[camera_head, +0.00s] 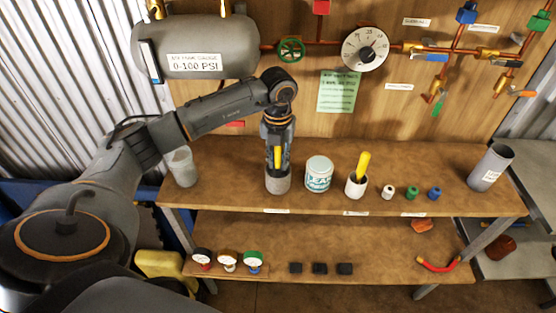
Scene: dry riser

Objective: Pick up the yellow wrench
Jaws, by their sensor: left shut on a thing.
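My left gripper (279,166) points straight down over the upper shelf of the bench, at a grey cup (278,185). It is shut on a narrow yellow piece, which I take as the yellow wrench (278,157); it stands upright between the fingers. The fingers hide most of it, and its lower end is hidden at the cup. I cannot tell whether the fingertips are inside the cup or just above its rim. A second yellow handle (363,163) leans in a white cup (355,186) farther right. My right gripper is not in view.
A white labelled jar (318,174) stands close right of my gripper. Small fittings (411,192) and a tilted grey container (490,167) stand farther right. Another grey cup (182,168) is at left. Gauges (228,260) lie on the lower shelf. A tank (195,47) and pipes are behind.

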